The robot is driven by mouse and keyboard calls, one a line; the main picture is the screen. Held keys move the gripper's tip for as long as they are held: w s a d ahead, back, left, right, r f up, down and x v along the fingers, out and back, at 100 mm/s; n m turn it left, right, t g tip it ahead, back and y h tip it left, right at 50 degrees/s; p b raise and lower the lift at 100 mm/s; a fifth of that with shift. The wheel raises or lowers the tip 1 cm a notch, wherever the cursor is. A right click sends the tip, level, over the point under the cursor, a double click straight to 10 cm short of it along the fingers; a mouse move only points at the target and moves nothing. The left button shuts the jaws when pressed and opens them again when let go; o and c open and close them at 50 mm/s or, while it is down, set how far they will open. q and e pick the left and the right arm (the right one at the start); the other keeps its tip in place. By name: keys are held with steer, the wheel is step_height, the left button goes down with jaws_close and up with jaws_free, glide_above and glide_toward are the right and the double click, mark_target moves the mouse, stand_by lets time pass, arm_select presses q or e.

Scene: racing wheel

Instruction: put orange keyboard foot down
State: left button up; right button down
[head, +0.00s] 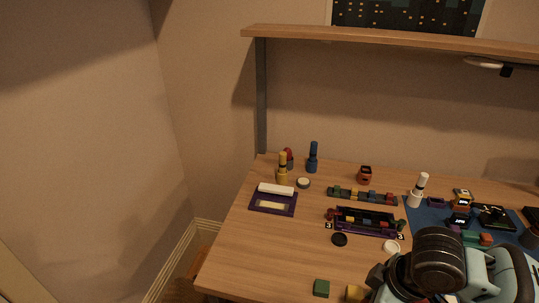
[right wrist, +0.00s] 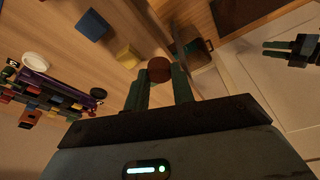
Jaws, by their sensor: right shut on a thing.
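In the right wrist view, my right gripper (right wrist: 160,82) is shut on a small round orange-brown piece, which looks like the orange keyboard foot (right wrist: 159,69). It is held at the fingertips with the wooden desk behind it. I cannot tell whether it touches the desk. In the head view my right arm fills the lower right corner and hides the gripper and the foot. What looks like my left gripper (right wrist: 290,48) shows at the right edge of the right wrist view, with two fingers apart and nothing between them, away from the desk.
The desk (head: 240,245) has bare room at its front left.

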arm_select(q)
steer(key=shift+w+r, duration=0.25)
arm_select(e)
steer(key=r+m+h, duration=0.1)
steer(key=m, duration=0.2)
steer(key=w+d+r+m+t, duration=0.1)
steer(key=r+m, duration=0.1)
steer(key=m, duration=0.2)
steer(key=r+m+h, duration=0.1)
steer(key=r+m, duration=0.1)
steer(key=m, duration=0.2)
steer(key=shift+w+d+h, duration=0.3)
steer(key=shift+w+d, duration=0.05)
